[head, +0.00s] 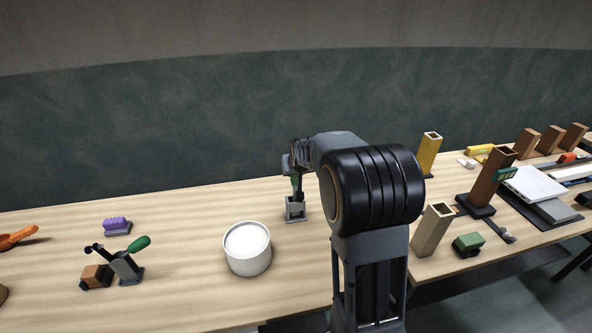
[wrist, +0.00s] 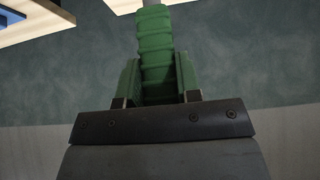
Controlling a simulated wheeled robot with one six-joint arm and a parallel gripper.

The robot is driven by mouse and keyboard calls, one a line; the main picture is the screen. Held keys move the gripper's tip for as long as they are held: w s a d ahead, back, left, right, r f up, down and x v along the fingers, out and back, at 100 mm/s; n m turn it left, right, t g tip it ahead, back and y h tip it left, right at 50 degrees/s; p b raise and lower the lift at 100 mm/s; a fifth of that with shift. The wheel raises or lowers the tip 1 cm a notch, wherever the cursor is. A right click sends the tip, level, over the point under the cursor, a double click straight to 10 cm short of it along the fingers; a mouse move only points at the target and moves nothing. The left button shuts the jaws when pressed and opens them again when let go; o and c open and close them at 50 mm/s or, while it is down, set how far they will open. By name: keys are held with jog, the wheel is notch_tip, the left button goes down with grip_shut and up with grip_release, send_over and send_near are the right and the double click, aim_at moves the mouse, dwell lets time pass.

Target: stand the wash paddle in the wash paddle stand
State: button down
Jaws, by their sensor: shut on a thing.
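My gripper (wrist: 157,88) is shut on the ribbed green handle (wrist: 155,45) of a tool that I take to be the wash paddle. A grey shaft leads off the handle at the top edge of the wrist view. In the head view my gripper (head: 297,165) is beyond my arm, and a bit of green (head: 296,181) shows below it. A small grey stand (head: 295,211), which looks like the wash paddle stand, is on the table directly below. The paddle's lower end is hard to make out, so I cannot tell whether it is inside the stand.
A white tub (head: 247,262) stands in front of the stand, to the left. Further left are a grey holder (head: 126,269) with a green-handled tool and a purple brush (head: 117,226). A tan square tube (head: 431,231) and a green block (head: 467,244) are at right.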

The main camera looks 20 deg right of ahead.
jog(key=shift+f, duration=0.1)
jog(key=c, duration=0.7)
grip_release()
jog(key=shift+c, duration=0.2)
jog(key=p+v, duration=0.2)
jog(key=v, duration=0.6)
dwell(1.2)
jog(key=shift+s, duration=0.1)
dwell(0.3)
jog(key=b+v, duration=0.1)
jog(key=v, duration=1.2)
jog(key=shift+s+r, duration=0.25)
